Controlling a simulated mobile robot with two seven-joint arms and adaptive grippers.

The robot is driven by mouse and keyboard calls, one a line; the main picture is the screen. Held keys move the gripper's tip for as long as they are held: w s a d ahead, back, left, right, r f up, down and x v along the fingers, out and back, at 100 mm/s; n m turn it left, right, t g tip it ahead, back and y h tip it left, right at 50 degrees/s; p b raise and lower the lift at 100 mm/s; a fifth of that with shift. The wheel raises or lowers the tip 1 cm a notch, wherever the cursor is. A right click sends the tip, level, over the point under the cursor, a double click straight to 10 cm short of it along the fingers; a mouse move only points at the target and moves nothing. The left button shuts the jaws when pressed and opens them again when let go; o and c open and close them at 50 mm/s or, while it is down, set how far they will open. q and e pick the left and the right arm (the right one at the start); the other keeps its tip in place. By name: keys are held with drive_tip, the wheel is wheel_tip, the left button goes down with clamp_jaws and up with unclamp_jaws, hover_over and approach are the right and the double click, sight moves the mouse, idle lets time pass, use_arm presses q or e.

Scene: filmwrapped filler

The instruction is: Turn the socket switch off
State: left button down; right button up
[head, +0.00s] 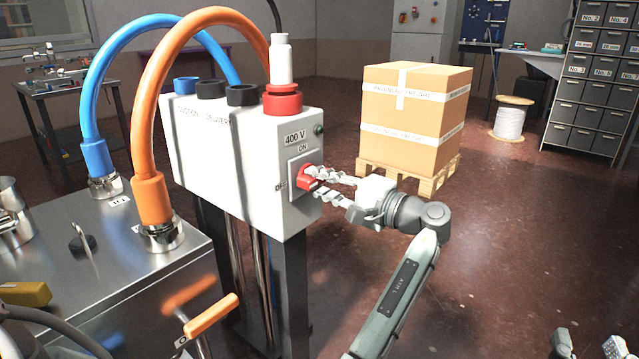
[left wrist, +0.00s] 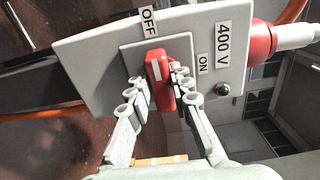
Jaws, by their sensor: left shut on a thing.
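The red switch handle (head: 306,177) sits on a pale plate on the side of the white box (head: 280,197). The ON label (head: 303,148) is above it and OFF (head: 281,187) to its left. In the left wrist view the red handle (left wrist: 160,82) has a white mark at the end nearer the OFF label (left wrist: 148,20); the ON label (left wrist: 202,62) is to its right. My left gripper (head: 318,184) is shut on the handle, one finger on each side. My right gripper (head: 588,345) is at the bottom right corner, fingertips apart and empty, partly cut off.
Orange (head: 146,120) and blue (head: 88,90) hoses arch over the metal cabinet left of the box. A carton (head: 414,117) on a pallet stands behind.

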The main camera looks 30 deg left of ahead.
use_arm(q)
drive_tip(key=c, duration=1.4)
unclamp_jaws()
drive_tip(key=shift+o, duration=0.2)
drive_tip(key=shift+d, duration=0.1)
drive_tip(key=s+d, duration=0.1)
drive_tip(key=d, duration=1.1)
